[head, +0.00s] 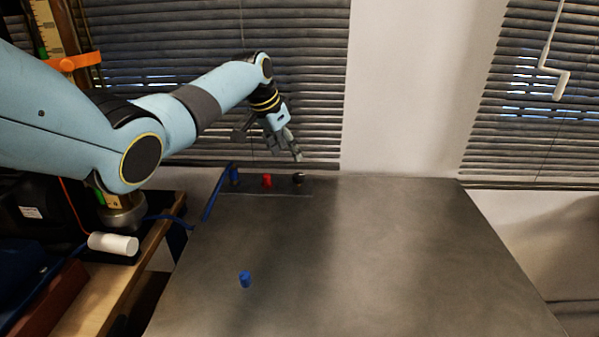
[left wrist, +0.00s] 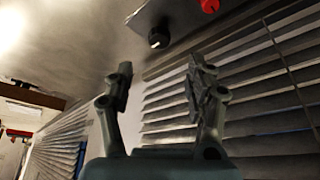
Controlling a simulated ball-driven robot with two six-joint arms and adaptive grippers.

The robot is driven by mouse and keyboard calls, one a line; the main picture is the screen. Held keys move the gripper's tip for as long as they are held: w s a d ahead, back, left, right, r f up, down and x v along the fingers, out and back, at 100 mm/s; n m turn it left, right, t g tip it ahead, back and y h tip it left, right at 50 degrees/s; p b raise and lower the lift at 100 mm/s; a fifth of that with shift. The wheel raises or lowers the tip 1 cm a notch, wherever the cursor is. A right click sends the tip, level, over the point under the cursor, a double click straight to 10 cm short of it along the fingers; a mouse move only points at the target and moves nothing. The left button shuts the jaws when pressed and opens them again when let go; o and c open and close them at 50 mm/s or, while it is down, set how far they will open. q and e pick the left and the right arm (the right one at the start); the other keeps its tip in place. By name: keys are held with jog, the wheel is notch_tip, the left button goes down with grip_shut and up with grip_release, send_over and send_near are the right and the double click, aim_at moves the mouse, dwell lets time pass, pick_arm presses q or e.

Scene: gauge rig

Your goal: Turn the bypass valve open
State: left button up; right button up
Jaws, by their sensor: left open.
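A row of small knobs stands on a dark strip at the back edge of the grey table: a blue knob (head: 234,176), a red knob (head: 266,180) and a black knob (head: 298,178). No label shows which is the bypass valve. My left gripper (head: 295,153) is open and empty, just above the black knob in the head view. In the left wrist view its two fingers (left wrist: 160,72) are spread apart. The black knob (left wrist: 158,39), with a pale mark, appears beyond the gap between them, and the red knob (left wrist: 209,5) is at the top edge. My right gripper is not in view.
A blue cylinder (head: 245,279) stands alone on the front left of the grey table (head: 400,250). A white cylinder (head: 113,243) lies on the wooden bench at left. Window blinds (head: 310,60) hang behind the table. The table's middle and right are clear.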

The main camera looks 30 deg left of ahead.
aim_at(298, 175)
pick_arm(q)
jog(key=b+x, duration=0.1)
jog(key=x, duration=0.2)
jog(key=shift+w+f, duration=0.1)
jog(key=shift+f, duration=0.2)
jog(key=b+x, duration=0.3)
jog(key=x, duration=0.2)
jog(key=shift+w+f, duration=0.15)
jog(key=shift+f, duration=0.2)
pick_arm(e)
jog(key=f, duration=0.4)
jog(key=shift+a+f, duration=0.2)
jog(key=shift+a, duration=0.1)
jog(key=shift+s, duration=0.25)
pick_arm(q)
jog(key=shift+c, duration=0.7)
grip_shut()
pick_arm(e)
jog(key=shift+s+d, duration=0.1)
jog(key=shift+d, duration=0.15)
